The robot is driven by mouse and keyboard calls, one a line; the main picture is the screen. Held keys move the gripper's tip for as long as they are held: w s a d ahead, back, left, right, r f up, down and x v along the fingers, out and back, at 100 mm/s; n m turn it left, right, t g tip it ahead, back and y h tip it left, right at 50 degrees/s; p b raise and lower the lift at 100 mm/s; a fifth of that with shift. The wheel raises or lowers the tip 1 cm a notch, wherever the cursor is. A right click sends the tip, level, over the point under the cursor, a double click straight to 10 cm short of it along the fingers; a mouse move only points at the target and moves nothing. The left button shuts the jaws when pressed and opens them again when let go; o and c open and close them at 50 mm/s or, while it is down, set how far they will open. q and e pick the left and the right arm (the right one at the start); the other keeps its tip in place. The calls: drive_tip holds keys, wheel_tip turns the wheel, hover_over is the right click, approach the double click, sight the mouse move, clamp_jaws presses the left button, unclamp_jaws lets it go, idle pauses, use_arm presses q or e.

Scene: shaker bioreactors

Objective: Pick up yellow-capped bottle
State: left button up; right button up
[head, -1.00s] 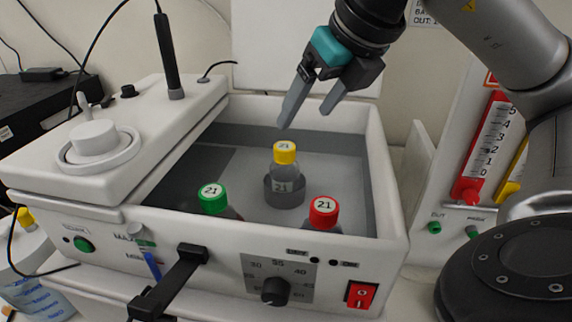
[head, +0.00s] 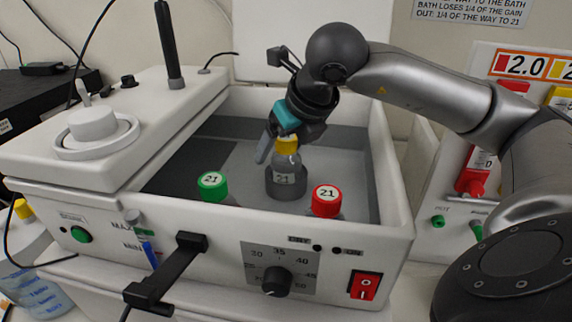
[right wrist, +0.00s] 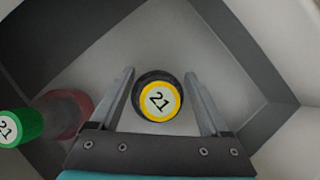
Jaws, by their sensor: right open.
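The yellow-capped bottle (head: 287,148) stands upright in a dark round holder (head: 286,184) inside the shaker bath. My right gripper (head: 280,152) reaches down over the bottle from above and behind. In the right wrist view my right gripper (right wrist: 158,92) is open, with one finger on each side of the cap and gaps visible on both sides. The gripper partly hides the top of the bottle in the head view. My left gripper is not in view.
A green-capped bottle (head: 212,186) and a red-capped bottle (head: 326,199) stand near the front wall of the bath (head: 385,130). The white lid assembly (head: 150,110) lies at left. A black handle (head: 180,268) sticks out in front.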

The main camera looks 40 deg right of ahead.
drive_tip(key=shift+f, duration=0.15)
clamp_jaws()
idle(0.5)
